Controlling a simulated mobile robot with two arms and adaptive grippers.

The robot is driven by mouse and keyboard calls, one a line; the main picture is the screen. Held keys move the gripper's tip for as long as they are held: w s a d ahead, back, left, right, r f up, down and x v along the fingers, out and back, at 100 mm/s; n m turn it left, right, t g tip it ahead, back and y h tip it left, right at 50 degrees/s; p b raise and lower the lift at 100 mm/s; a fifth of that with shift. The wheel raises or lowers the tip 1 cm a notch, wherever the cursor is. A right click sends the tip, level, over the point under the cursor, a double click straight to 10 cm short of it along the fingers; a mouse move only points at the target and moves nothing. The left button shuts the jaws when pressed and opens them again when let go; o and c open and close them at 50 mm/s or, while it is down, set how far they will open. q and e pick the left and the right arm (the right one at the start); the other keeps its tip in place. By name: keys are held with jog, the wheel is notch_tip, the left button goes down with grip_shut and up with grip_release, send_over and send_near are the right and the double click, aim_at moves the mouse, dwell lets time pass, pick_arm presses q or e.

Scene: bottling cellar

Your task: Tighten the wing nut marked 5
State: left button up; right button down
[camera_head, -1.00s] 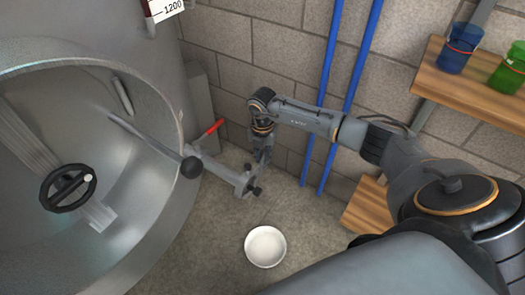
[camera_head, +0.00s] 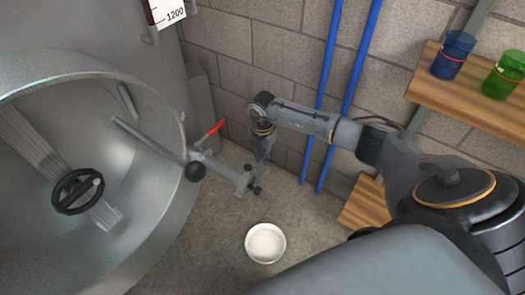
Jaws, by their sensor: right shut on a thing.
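A grey valve (camera_head: 222,170) with a red lever handle (camera_head: 213,129) sticks out from the steel tank (camera_head: 150,235), low on its right side. At its outer end is a fitting with small dark knobs (camera_head: 240,183). My right gripper (camera_head: 260,168) reaches down from the right to this fitting and is shut on a small part there, seemingly a wing nut. The fingers largely cover that part, and no number 5 can be read. My left gripper is not in view.
The tank's round opening shows a black handwheel (camera_head: 78,191) on a bar. A white bowl (camera_head: 265,243) stands on the floor below the fitting. Blue pipes (camera_head: 327,85) run up the brick wall. A wooden shelf (camera_head: 460,90) at right holds blue and green cups.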

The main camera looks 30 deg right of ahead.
aim_at(262, 160)
jog(key=shift+s+a+f, duration=0.1)
jog(key=shift+s+f, duration=0.1)
jog(key=shift+f, duration=0.1)
jog(key=c, duration=1.2)
grip_release()
jog(key=shift+w, duration=0.1)
jog(key=shift+r, duration=0.1)
jog(key=shift+w+r, duration=0.15)
jog(key=shift+r, duration=0.3)
notch_tip(262, 160, up, 11)
